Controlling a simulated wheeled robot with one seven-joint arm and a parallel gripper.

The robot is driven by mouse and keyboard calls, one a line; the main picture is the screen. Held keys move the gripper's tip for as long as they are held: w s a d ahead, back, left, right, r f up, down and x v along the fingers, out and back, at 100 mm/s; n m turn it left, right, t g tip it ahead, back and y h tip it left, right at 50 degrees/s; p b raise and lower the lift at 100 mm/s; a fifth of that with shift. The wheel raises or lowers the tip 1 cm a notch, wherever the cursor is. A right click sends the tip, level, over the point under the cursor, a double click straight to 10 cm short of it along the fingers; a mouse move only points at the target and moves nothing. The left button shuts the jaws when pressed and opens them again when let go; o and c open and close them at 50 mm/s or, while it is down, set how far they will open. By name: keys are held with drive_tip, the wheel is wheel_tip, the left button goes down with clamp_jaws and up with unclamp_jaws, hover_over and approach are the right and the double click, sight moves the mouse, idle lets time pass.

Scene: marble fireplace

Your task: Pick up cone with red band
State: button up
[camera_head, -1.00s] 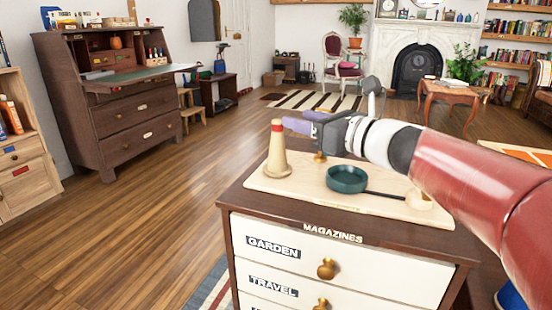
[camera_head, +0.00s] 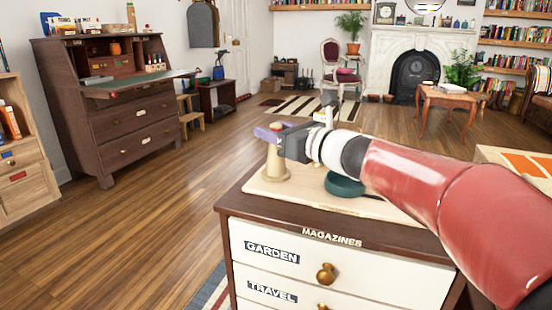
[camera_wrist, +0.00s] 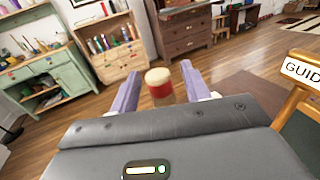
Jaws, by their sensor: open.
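The cone with red band (camera_head: 275,163) is a pale wooden cone standing upright on a light board (camera_head: 258,187) on top of the magazines chest. Its upper part is partly hidden by my gripper (camera_head: 268,132) in the head view. In the wrist view the cone's pale top and red band (camera_wrist: 160,88) show between the two purple fingers of my gripper (camera_wrist: 157,85). The fingers stand apart on either side of the cone, with a visible gap at each side.
A dark green round pan (camera_head: 344,185) lies on the board to the right of the cone, partly hidden by my arm. The white-fronted chest (camera_head: 290,238) stands below. Wooden floor is clear to the left.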

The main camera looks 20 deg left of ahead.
drive_tip(key=shift+c, duration=0.5)
clamp_jaws()
drive_tip(key=shift+r, duration=0.15)
